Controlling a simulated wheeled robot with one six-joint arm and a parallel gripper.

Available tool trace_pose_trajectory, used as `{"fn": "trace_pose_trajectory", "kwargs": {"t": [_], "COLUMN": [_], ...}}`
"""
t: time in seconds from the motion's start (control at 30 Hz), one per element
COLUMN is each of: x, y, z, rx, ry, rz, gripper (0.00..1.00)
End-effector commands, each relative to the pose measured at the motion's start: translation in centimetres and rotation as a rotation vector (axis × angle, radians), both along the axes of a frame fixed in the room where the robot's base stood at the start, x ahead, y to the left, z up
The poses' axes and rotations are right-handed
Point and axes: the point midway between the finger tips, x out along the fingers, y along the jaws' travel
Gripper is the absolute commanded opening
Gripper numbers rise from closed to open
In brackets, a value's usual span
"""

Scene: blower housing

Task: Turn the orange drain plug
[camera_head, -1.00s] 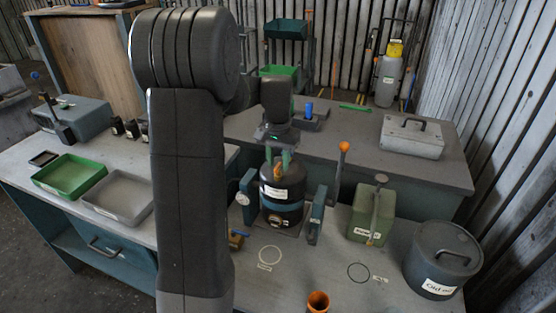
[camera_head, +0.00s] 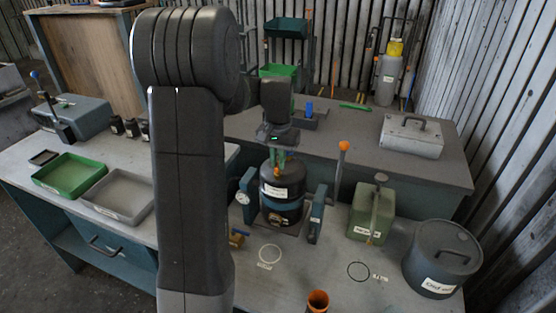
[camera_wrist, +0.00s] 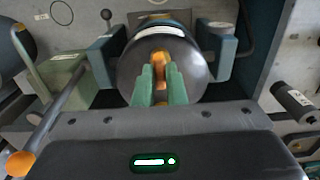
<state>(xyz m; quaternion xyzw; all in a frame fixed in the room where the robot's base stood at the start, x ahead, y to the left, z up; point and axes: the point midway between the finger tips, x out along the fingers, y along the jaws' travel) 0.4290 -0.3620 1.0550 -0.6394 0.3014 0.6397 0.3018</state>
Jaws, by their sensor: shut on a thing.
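The black cylindrical housing (camera_head: 283,207) stands upright between blue clamp blocks on the bench. It also shows in the wrist view (camera_wrist: 195,65). The orange drain plug (camera_wrist: 159,60) is on top of the housing, between my green fingertips. My gripper (camera_wrist: 160,82) is shut on the plug. In the head view my gripper (camera_head: 278,163) points down onto the top of the housing, and its fingers mostly hide the plug.
A lever with an orange knob (camera_head: 343,146) stands right of the housing. A green can (camera_head: 365,218), a dark lidded drum (camera_head: 436,270) and an orange cup (camera_head: 317,301) are further right and in front. Two marked circles lie on clear bench.

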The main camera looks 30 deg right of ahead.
Motion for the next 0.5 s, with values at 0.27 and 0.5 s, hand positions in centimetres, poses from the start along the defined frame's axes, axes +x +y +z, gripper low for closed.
{"fn": "trace_pose_trajectory", "kwargs": {"t": [0.27, 0.5], "x": [0.02, 0.03], "y": [-0.02, -0.03], "z": [0.09, 0.10], "rx": [-0.001, -0.001], "ry": [0.000, 0.000], "rz": [0.204, 0.432], "gripper": [0.00, 0.00]}}
